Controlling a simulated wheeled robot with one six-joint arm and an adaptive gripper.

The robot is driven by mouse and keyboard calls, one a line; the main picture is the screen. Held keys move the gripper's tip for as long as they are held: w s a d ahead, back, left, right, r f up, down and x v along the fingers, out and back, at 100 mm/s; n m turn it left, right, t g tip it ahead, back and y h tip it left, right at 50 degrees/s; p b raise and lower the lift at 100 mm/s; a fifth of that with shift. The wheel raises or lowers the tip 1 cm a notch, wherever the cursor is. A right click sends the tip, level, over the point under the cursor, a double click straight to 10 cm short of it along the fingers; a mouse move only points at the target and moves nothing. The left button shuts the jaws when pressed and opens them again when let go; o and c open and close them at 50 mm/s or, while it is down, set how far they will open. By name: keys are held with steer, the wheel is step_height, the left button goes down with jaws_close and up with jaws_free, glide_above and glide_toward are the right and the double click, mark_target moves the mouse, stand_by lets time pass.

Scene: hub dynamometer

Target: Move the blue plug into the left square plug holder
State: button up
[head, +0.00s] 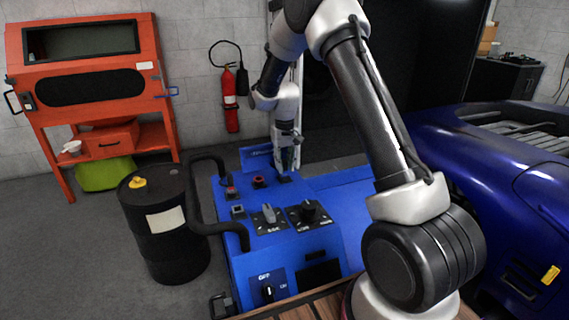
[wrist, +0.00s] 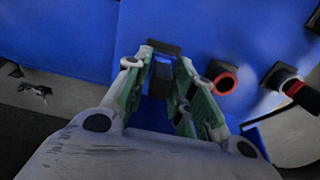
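My gripper (wrist: 160,68) points down at the blue bench top, with its green-padded fingers on either side of a small dark-blue block that looks like the blue plug (wrist: 160,80). A black square holder (wrist: 164,47) lies at the fingertips. I cannot tell whether the fingers press on the block. In the head view my gripper (head: 285,162) is at the bench's far end, over a dark base (head: 284,179); the plug is not clear there. Further left is a black square base with a red part (head: 231,191); it also shows at the right of the wrist view (wrist: 278,74).
A black pipe (head: 213,229) runs along the left edge, beside a drum (head: 166,220). A blue car (head: 500,180) is right.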

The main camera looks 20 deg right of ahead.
jaws_close()
steer(key=shift+r, duration=2.1)
